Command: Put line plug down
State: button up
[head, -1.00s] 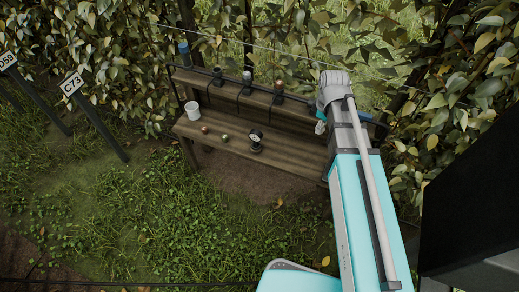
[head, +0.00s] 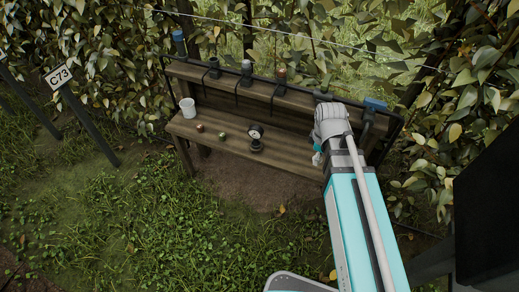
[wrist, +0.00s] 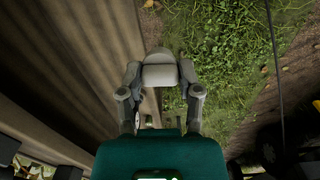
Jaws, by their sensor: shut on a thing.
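My gripper (wrist: 160,72) shows in the wrist view with its two grey fingers bent in from both sides. It is shut on a small grey block-like thing (wrist: 160,77), which I take to be the line plug; its full shape is unclear. In the head view my wrist is over the right part of the wooden bench, and it hides the fingers and the held thing. In the wrist view the bench planks (wrist: 60,60) lie to the left, and the gripper is over their edge and the grass.
On the bench's lower plank (head: 290,155) stand a white cup (head: 187,107), a brown piece (head: 200,128), a green piece (head: 222,134) and a black gauge (head: 256,139). Several fittings line the raised back, including a grey one (head: 246,70) and a blue one (head: 375,104). Foliage closes in behind.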

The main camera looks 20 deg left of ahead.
notch_tip(320, 180, down, 6)
jog(key=s+b, duration=0.2)
jog(key=b, duration=0.2)
jog(key=shift+s+r+n+b, duration=0.15)
jog(key=shift+n+b, duration=0.15)
jog(key=shift+d, duration=0.1)
jog(key=b, duration=0.9)
send_over(317, 168)
jog(key=f, duration=0.6)
jog(key=s+f, duration=0.1)
jog(key=f, duration=0.2)
jog(key=shift+w, duration=0.1)
jog(key=shift+w+f+b, duration=0.45)
jog(key=shift+f+b, duration=0.35)
jog(key=shift+s+f+b, duration=0.1)
jog(key=shift+f+b, duration=1.1)
jog(key=shift+f, duration=0.1)
